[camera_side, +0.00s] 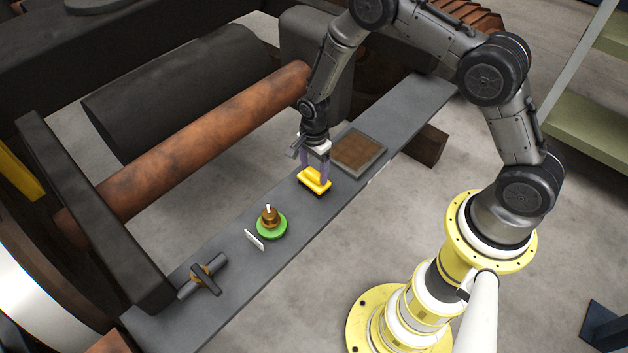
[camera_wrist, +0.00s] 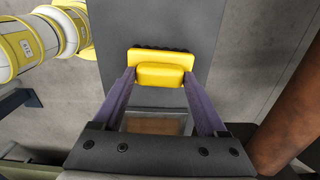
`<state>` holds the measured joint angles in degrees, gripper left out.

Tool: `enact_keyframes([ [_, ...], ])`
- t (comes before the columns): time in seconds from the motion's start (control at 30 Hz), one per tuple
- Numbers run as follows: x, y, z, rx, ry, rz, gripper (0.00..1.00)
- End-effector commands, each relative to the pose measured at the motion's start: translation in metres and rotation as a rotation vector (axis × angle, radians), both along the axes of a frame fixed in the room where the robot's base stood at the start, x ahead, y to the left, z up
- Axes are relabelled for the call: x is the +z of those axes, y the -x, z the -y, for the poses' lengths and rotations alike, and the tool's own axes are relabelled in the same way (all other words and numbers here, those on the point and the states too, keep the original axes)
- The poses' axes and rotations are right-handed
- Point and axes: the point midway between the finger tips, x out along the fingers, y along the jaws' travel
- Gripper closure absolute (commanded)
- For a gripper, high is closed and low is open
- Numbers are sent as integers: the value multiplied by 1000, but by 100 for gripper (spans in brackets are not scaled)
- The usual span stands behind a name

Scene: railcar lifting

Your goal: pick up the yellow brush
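The yellow brush (camera_side: 314,180) lies on the long grey plank, with its dark bristles facing down. In the wrist view the brush (camera_wrist: 161,73) shows a wide yellow base and a raised yellow handle block. My gripper (camera_side: 315,171) is over the brush and points down. In the wrist view the purple fingers of my gripper (camera_wrist: 160,73) stand on either side of the handle block, with their tips very close to its ends. I cannot tell whether they press on it. The brush appears to rest on the plank.
The grey plank (camera_side: 226,246) also holds a brown square tray (camera_side: 358,150) behind the brush, a green disc with a brass knob (camera_side: 270,222), a small white card (camera_side: 254,240) and a dark valve-like handle (camera_side: 205,278). A rusty pipe (camera_side: 190,150) runs alongside.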

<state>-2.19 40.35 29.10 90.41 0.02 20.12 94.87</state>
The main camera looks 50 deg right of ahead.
Motion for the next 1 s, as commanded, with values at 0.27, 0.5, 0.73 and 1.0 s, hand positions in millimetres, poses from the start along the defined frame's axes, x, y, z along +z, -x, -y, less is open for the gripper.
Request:
enact_keyframes([
  [0.27,0,0,0,0,0,0,77],
  [0.5,0,0,0,0,0,0,100],
  [0.73,1,0,0,0,0,1,100],
  [1.0,20,-1,0,0,0,4,100],
])
